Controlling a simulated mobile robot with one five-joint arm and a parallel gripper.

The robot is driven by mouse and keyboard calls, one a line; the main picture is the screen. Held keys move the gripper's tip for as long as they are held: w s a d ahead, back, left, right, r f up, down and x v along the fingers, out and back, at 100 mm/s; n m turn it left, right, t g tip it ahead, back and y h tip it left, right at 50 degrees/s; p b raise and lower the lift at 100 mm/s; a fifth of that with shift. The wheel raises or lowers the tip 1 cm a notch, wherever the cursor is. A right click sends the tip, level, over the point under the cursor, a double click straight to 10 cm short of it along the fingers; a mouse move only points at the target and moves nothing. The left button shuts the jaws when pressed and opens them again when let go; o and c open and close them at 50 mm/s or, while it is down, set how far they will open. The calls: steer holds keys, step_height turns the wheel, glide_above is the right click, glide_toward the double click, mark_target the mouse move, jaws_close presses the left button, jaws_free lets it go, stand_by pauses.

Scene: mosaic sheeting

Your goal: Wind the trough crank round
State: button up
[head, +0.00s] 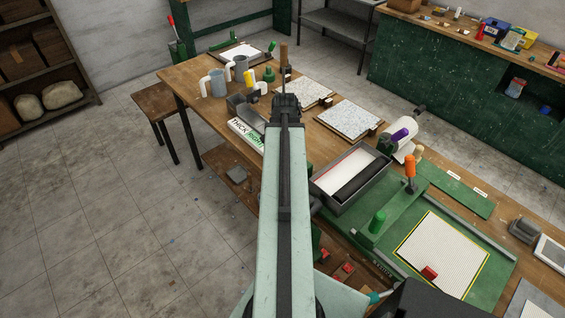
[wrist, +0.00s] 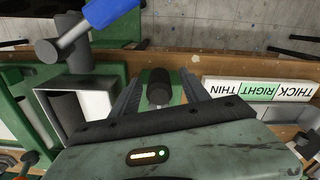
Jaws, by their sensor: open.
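In the wrist view, a crank with a blue grip (wrist: 110,10) and a grey-black arm and hub (wrist: 68,55) stands at the upper left, by the table edge. Beside it is the grey-walled trough (wrist: 106,101), partly cut off by my wrist. The trough (head: 377,178) also shows in the head view with a dark roller in it; my arm hides its near left side and the crank. My gripper (wrist: 160,87) is open, to the right of the crank in the wrist view. A black knob on a green mount appears between its fingers; I cannot tell whether they touch it.
A sign reading THICK RIGHT THIN (head: 245,137) lies left of my arm. Mugs (head: 214,84), speckled panels (head: 348,118) and a roller with a purple part (head: 399,136) are on the table. A green press bed (head: 385,235) stands at right. Floor at left is open.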

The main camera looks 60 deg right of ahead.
step_height(320, 180, up, 8)
steer(key=p, duration=0.7)
steer(key=shift+p, duration=0.4)
steer(key=shift+f, duration=0.15)
